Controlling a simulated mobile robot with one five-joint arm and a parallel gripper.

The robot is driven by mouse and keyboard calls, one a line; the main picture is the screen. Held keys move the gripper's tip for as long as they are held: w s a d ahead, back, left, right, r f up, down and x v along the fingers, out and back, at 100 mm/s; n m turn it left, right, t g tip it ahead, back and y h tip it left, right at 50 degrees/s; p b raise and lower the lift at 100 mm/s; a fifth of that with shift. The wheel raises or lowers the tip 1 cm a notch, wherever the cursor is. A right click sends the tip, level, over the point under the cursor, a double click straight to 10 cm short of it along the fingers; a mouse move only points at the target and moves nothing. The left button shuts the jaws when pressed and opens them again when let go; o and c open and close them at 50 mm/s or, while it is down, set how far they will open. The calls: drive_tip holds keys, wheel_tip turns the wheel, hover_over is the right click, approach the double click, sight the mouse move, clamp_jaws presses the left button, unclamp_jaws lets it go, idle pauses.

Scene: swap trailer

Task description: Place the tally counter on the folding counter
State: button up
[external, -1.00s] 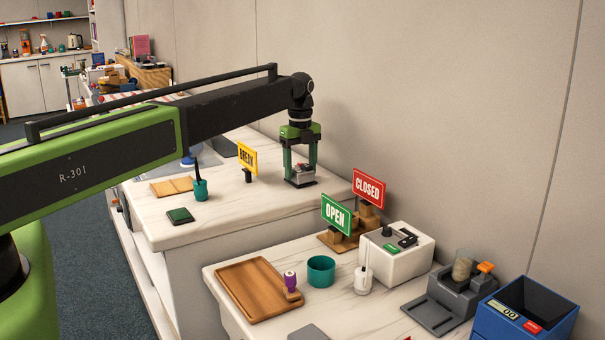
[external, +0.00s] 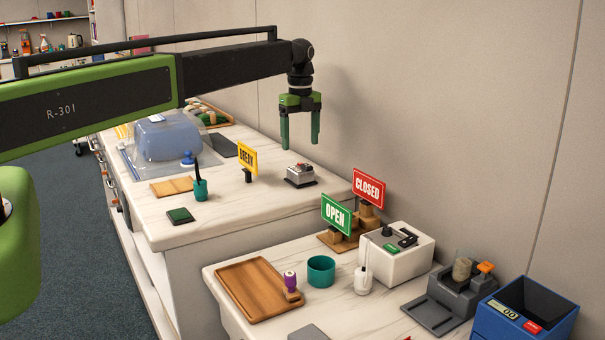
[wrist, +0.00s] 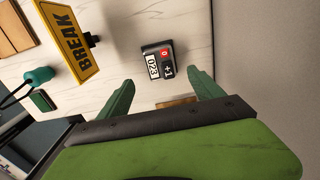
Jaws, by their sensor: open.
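The tally counter (external: 300,175) is a small silver and black device. It stands on the white marble-look folding counter (external: 235,215), near the wall and to the right of the yellow BREAK sign. In the wrist view the tally counter (wrist: 157,61) shows a 023 display, a red 0 button and a black +1 button. My gripper (external: 300,145) is open and empty, above the tally counter and apart from it. In the wrist view its two green fingers (wrist: 160,88) are spread wide below the tally counter in the picture.
The BREAK sign (external: 247,158) stands close to the left. A teal pen cup (external: 200,190) and a dark green pad (external: 180,215) lie nearer the front edge. OPEN (external: 336,213) and CLOSED (external: 368,187) signs stand at right, with a lower counter (external: 225,297) in front.

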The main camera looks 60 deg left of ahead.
wheel_tip(320, 180, up, 3)
drive_tip(key=shift+r+p, duration=0.15)
drive_tip(key=shift+p, duration=0.7)
drive_tip(key=s+d+n, duration=0.6)
drive_tip(key=s+d, duration=0.2)
drive_tip(key=d, duration=0.5)
drive_tip(key=s+d+n, duration=0.6)
drive_tip(key=s+d, duration=0.2)
drive_tip(key=d, duration=0.6)
drive_tip(key=s+d+n, duration=0.6)
drive_tip(key=s+d, duration=0.2)
drive_tip(key=d, duration=0.6)
drive_tip(key=shift+s, duration=0.25)
wheel_tip(320, 180, down, 3)
drive_tip(key=b, duration=0.3)
drive_tip(key=shift+a, duration=0.1)
